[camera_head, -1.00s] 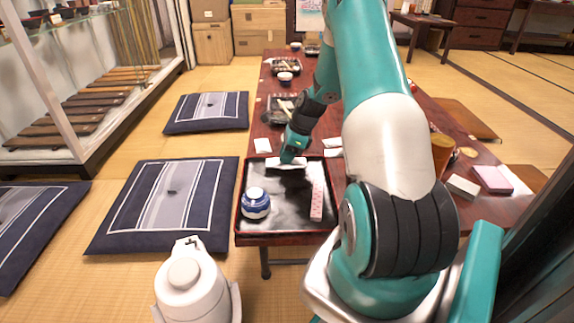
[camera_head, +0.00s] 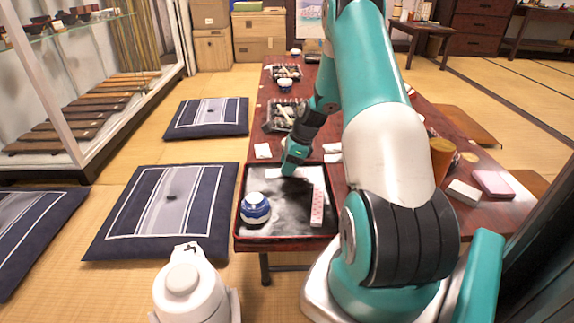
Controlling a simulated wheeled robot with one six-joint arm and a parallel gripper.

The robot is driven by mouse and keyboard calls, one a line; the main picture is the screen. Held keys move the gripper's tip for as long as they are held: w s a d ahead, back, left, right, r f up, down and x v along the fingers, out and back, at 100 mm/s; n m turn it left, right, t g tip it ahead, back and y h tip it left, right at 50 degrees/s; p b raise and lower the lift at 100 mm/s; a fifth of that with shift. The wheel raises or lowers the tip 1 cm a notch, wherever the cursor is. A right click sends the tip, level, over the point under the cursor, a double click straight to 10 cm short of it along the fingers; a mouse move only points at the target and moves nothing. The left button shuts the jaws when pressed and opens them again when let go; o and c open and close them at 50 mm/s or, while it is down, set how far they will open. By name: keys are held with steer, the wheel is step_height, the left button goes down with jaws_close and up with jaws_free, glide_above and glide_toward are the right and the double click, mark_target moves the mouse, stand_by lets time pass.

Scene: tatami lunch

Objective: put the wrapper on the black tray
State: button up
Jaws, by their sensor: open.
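The black tray (camera_head: 241,225) with a reddish rim lies at the near end of the long low table. A pink patterned paper strip (camera_head: 317,205), which may be the wrapper, lies lengthwise on the tray's right part. A blue and white lidded cup (camera_head: 255,208) stands at the tray's left. My gripper (camera_head: 289,172) points down over the tray's far edge and is open. A pale patch beside it on the tray's far right could be a white piece or a reflection; I cannot tell. The fingertips are small and partly unclear.
White folded papers (camera_head: 263,151) lie beyond the tray. Other set trays (camera_head: 283,117) stand farther along the table. A pink box (camera_head: 492,184), a white box (camera_head: 463,192) and a brown cylinder (camera_head: 442,158) are at the right. Cushions (camera_head: 165,210) lie on the floor left.

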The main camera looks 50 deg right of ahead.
steer(key=p+v, duration=0.6)
steer(key=v, duration=0.5)
steer(key=w+a+r+n, duration=0.1)
steer(key=a+r+n, duration=0.4)
steer(key=a, duration=0.3)
steer(key=w+a+r+n+g+y, duration=0.1)
steer(key=a+r+n, duration=0.35)
steer(key=a, duration=0.35)
steer(key=w+a+r+n, duration=0.1)
steer(key=a+r+n, duration=0.35)
steer(key=a, duration=0.35)
steer(key=s+a+r+n+g, duration=0.1)
steer(key=s+a+r+n, duration=0.1)
steer(key=s+a+n, duration=0.4)
steer(key=s+a+r+n, duration=0.25)
steer(key=a+n, duration=0.25)
steer(key=a, duration=0.3)
steer(key=s+a+r+n, duration=0.1)
steer(key=s+a+n, duration=0.2)
steer(key=s+n, duration=0.2)
steer(key=s+a+r+n+g, duration=0.1)
steer(key=s+a+n, duration=0.2)
steer(key=s+n, duration=0.2)
steer(key=shift+s+a+r, duration=0.25)
steer(key=shift+s+a, duration=0.15)
steer(key=shift+s, duration=0.65)
steer(key=shift+r, duration=0.1)
